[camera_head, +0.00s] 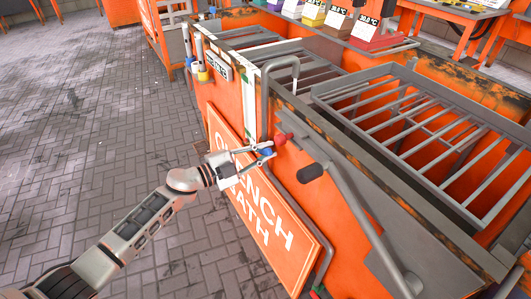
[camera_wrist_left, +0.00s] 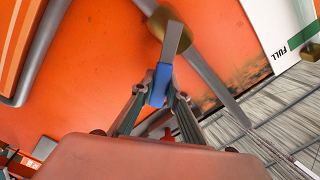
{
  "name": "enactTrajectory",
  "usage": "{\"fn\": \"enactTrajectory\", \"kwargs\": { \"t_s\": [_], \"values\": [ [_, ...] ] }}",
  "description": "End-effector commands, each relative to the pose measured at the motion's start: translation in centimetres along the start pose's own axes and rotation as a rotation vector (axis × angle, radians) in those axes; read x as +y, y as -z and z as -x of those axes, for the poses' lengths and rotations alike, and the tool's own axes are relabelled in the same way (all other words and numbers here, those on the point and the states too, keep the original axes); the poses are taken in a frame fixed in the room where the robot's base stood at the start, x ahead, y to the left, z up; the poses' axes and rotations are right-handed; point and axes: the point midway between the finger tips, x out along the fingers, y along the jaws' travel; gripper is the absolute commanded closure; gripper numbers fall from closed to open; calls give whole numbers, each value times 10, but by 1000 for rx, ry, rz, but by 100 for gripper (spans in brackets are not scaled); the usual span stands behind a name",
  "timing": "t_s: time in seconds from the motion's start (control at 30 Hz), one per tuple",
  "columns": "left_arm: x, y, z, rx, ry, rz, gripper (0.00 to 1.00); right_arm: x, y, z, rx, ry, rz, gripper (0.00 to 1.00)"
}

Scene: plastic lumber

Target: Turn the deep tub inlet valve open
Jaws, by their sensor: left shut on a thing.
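A valve lever with a blue grip (camera_wrist_left: 159,85) shows in the left wrist view. Its bare metal arm (camera_wrist_left: 171,42) runs up to a brass valve body (camera_wrist_left: 165,20) on a grey pipe. My left gripper (camera_head: 268,152) is shut on the blue grip, with one finger on each side of it. In the head view the blue grip (camera_head: 266,152) shows small between the fingertips, beside the orange tub's front wall. No label that names the valve is readable. My right gripper is in neither view.
A red knob (camera_head: 281,139) sits just right of my left gripper. A black cylinder (camera_head: 311,172) and a thick grey pipe (camera_head: 350,200) stand further right. The quench bath sign (camera_head: 262,215) lies close below. Grated tubs (camera_head: 420,115) are behind; the paved floor (camera_head: 90,150) is clear.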

Motion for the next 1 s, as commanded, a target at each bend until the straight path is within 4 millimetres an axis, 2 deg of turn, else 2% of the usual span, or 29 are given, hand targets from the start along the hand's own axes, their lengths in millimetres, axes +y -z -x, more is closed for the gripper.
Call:
{"fn": "enactTrajectory", "kwargs": {
  "t_s": [0.03,0.53,0.57,0.6,0.63,1.0],
  "values": [
    [-6,2,0,1,4,8,100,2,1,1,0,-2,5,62],
    [-3,-1,0,-1,1,33,100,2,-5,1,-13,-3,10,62],
    [-3,-1,0,-1,1,33,83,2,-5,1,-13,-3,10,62],
    [-3,-1,0,-1,1,33,73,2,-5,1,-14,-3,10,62],
    [-3,-1,0,-1,1,33,68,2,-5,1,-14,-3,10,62],
    [-2,-1,2,-1,0,32,68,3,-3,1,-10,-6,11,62]
  ]
}}
